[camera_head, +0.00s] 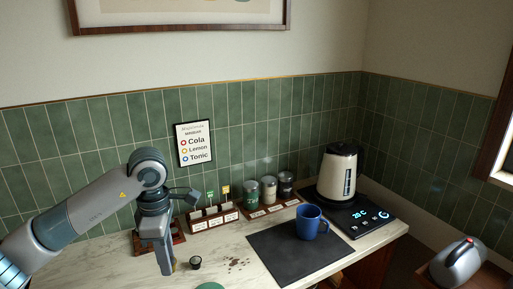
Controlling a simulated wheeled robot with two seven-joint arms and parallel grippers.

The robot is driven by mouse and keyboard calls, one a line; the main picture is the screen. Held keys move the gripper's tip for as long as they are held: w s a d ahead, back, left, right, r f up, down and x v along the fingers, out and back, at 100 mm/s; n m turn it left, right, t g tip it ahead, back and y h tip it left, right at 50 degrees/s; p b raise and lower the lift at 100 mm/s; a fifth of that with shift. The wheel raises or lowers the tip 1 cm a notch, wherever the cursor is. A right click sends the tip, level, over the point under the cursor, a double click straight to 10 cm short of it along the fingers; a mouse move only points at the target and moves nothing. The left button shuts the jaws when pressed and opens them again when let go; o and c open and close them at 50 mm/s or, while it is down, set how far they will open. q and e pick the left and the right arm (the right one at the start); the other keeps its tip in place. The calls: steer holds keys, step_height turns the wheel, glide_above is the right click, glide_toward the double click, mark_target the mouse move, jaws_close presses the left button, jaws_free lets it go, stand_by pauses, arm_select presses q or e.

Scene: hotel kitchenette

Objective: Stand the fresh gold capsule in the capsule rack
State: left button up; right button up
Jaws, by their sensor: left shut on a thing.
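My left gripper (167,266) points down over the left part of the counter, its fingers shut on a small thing. Only a sliver of gold (174,265) shows at the fingertips; I take it for the gold capsule, mostly hidden by the fingers. A dark wooden rack (178,239) stands right behind the gripper against the back of the counter, largely covered by my arm. It may be the capsule rack; its slots cannot be made out. A small dark capsule or cup (195,262) stands on the counter just right of the fingers.
A labelled sachet holder (213,221) and several canisters (269,190) line the wall. Brown crumbs (237,264) lie beside a dark mat (290,263) bearing a blue mug (308,222). A cream kettle (337,174) stands behind. A green round thing (210,286) shows at the front edge.

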arm_select(q)
steer(key=shift+s+d+f+m, duration=0.25)
steer(key=shift+s+m, duration=0.15)
steer(key=shift+m, duration=0.5)
steer(key=s+d+f+m, duration=0.2)
steer(key=s+m, duration=0.3)
steer(key=m, duration=0.4)
steer(key=s+d+f+m, duration=0.2)
steer(key=s+m, duration=0.3)
steer(key=m, duration=0.4)
steer(key=shift+f+m, duration=0.3)
